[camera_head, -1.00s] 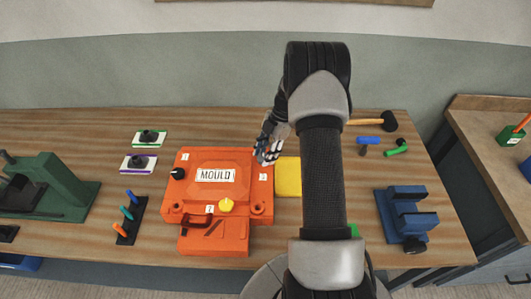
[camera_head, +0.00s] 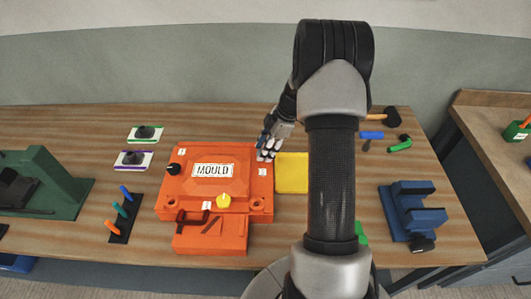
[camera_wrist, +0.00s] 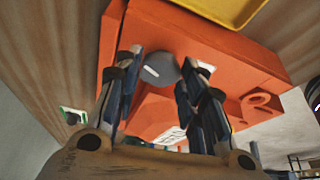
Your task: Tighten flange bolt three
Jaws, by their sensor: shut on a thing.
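The orange mould (camera_head: 212,192), with a white "MOULD" plate on top, sits on the wooden bench. A black knob (camera_head: 173,169) is at its left side and a yellow knob (camera_head: 223,201) at its front. My gripper (camera_head: 266,154) is at the mould's back right corner, pointing down, and hides the spot in the head view. In the wrist view my gripper (camera_wrist: 160,88) has its fingers on both sides of a grey round bolt knob (camera_wrist: 160,69) with a white mark, shut on it. I cannot read which number belongs to this knob.
A yellow tray (camera_head: 293,173) lies close right of the mould. A rack (camera_head: 125,220) of coloured-handled tools stands left. A green machine (camera_head: 52,185) is further left, a blue vice (camera_head: 412,211) right. A mallet (camera_head: 391,117) lies at the back right.

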